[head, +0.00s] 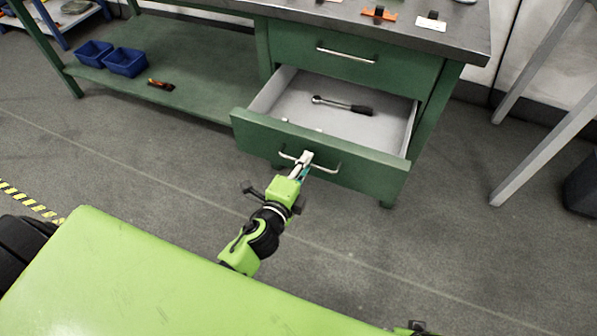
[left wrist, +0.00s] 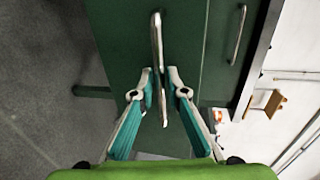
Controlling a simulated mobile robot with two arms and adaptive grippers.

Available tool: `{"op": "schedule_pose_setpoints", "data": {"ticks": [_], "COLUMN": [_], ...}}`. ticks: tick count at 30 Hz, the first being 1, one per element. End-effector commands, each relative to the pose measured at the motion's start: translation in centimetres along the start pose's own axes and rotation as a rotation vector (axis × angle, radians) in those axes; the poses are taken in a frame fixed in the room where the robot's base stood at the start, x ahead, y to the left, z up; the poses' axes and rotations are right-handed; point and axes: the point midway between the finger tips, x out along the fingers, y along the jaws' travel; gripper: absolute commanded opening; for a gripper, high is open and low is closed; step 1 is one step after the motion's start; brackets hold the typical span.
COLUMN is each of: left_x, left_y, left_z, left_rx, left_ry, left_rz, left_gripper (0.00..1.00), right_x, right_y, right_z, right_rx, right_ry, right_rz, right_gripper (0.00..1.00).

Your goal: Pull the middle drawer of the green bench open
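The green bench (head: 452,95) has a drawer (head: 330,178) pulled well out below a closed top drawer (head: 352,65). Anything lower is hidden behind the open drawer's front. My left gripper (head: 305,157) is at the bar handle (head: 326,170) of the open drawer. The top drawer's handle also shows there (left wrist: 238,35).
A ratchet (head: 343,105) lies in the open drawer. Two blue bins (head: 125,62) and an orange-black tool (head: 160,85) are on the bench's lower shelf. Grey legs (head: 540,105) stand at the right. The floor before the drawer is clear.

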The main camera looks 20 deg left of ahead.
Motion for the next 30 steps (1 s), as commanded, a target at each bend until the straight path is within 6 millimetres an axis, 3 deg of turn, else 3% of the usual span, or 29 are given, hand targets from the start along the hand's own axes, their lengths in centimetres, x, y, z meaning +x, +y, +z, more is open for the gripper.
{"op": "schedule_pose_setpoints", "data": {"ticks": [15, 21, 30], "left_x": [-9.3, -11.1, -11.5], "left_y": [0.1, 0.1, 0.0], "left_z": [0.0, 0.0, 0.0], "left_rx": [-0.003, -0.002, 0.000], "left_ry": [-0.001, -0.002, -0.001], "left_rz": [0.003, 0.002, 0.000], "left_gripper": [0.14, 0.14, 0.14], "right_x": [0.0, -0.1, -0.1], "right_y": [0.1, 0.1, 0.1], "right_z": [-0.3, -0.3, -0.4], "right_rx": [-0.002, -0.002, -0.002], "right_ry": [0.005, 0.005, 0.005], "right_rz": [0.001, 0.001, 0.001], "right_gripper": [0.40, 0.40, 0.40]}}
